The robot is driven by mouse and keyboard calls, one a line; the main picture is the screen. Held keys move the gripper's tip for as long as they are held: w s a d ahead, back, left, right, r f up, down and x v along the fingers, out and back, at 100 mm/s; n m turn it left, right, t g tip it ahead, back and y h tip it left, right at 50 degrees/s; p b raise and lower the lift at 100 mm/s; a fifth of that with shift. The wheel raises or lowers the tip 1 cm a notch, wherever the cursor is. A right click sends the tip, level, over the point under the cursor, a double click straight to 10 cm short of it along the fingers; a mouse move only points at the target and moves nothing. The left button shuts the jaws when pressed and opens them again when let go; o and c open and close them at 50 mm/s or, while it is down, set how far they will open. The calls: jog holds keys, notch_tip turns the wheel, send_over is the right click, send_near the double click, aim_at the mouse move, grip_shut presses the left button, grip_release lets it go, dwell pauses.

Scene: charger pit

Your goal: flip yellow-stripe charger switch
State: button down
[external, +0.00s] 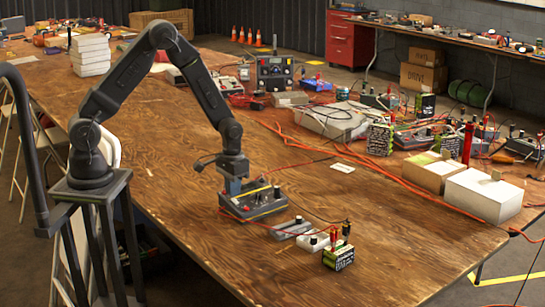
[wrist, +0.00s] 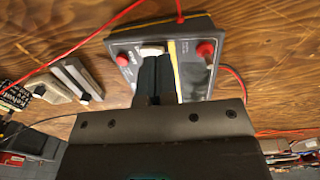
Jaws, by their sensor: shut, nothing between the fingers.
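The yellow-stripe charger (external: 254,202) is a dark box with a yellow stripe across its top, lying on the wooden table below my arm. In the wrist view the charger (wrist: 196,75) shows its yellow stripe, a red knob on each side and a pale switch (wrist: 152,50) near the middle. My gripper (external: 235,186) points down at the charger's top. In the wrist view my gripper (wrist: 153,62) is shut and empty, its fingertips at or just beside the pale switch. The fingers hide part of the charger's face, and I cannot tell whether they touch the switch.
Grey blocks (external: 292,228) with dark knobs and a small battery (external: 338,259) with red and black posts stand right of the charger. Red wires (wrist: 90,50) run by it. White boxes (external: 483,194) and cluttered electronics lie farther right. The front of the table is clear.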

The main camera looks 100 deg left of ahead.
jog(key=shift+f, duration=0.65)
jog(key=shift+r, duration=3.55)
jog(key=shift+d+r, duration=0.1)
jog(key=s+d+r+m+t, duration=0.35)
jog(key=d+r, duration=0.85)
jog(key=r, duration=0.4)
jog(key=s+d+r+m+t, duration=0.2)
jog(key=s+d+r+m, duration=0.3)
jog(key=s+d, duration=0.5)
jog(key=shift+s+r, duration=0.85)
jog(key=shift+s, duration=0.25)
